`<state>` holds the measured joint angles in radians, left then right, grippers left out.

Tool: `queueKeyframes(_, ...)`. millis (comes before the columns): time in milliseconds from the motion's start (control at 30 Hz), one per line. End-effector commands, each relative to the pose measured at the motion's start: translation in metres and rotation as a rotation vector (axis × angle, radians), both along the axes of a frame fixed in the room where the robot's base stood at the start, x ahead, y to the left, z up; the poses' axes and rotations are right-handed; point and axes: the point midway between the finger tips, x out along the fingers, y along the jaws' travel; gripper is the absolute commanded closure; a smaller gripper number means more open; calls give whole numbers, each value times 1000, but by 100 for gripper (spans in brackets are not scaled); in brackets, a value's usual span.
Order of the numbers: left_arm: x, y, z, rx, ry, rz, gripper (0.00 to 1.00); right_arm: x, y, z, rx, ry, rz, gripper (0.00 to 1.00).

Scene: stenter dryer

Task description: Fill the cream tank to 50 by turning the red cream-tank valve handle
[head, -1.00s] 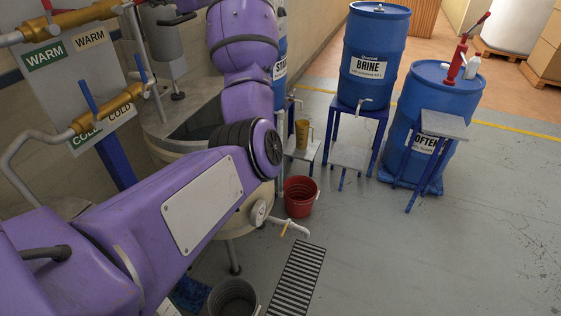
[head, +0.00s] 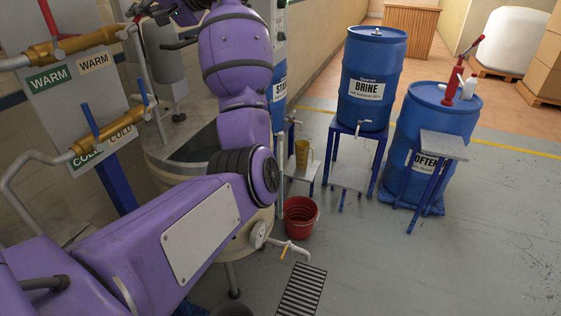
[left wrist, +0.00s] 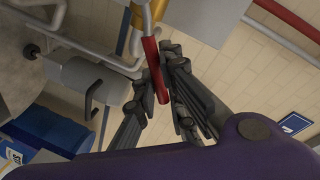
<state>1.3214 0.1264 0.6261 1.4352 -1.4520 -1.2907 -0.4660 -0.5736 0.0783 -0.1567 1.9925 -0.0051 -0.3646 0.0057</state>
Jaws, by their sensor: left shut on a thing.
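In the left wrist view a red bar-shaped handle (left wrist: 155,70) passes between the dark fingers of my left gripper (left wrist: 158,72), which is shut on it. Brass valve parts and a pale pipe are just above the handle. In the head view my left gripper (head: 150,9) is at the top edge, near the end of the upper brass WARM pipe (head: 75,46), and is partly cut off. A cream-coloured round tank (head: 165,153) stands below, largely hidden by my purple left arm. No level reading is legible. My right gripper is not in view.
Blue-handled COLD piping (head: 110,130) is at the left. A red bucket (head: 300,217), a BRINE barrel (head: 371,85) and a SOFTENER barrel (head: 430,130) stand to the right. Open floor lies at the lower right.

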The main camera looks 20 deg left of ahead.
Motion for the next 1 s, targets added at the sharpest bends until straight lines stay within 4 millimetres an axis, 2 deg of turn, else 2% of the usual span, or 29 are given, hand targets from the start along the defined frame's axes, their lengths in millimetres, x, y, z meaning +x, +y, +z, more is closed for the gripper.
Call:
queueKeyframes(200, -13, 1, 11, -25, -241, 2, 100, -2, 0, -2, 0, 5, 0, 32)
queueKeyframes(533, -16, 1, 14, -31, -286, 2, 100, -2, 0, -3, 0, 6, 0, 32)
queueKeyframes(800, -37, 3, 24, -56, -586, 2, 100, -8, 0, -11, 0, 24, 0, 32)
queueKeyframes(1000, -39, 3, 27, -60, -624, 2, 100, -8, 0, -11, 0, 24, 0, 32)
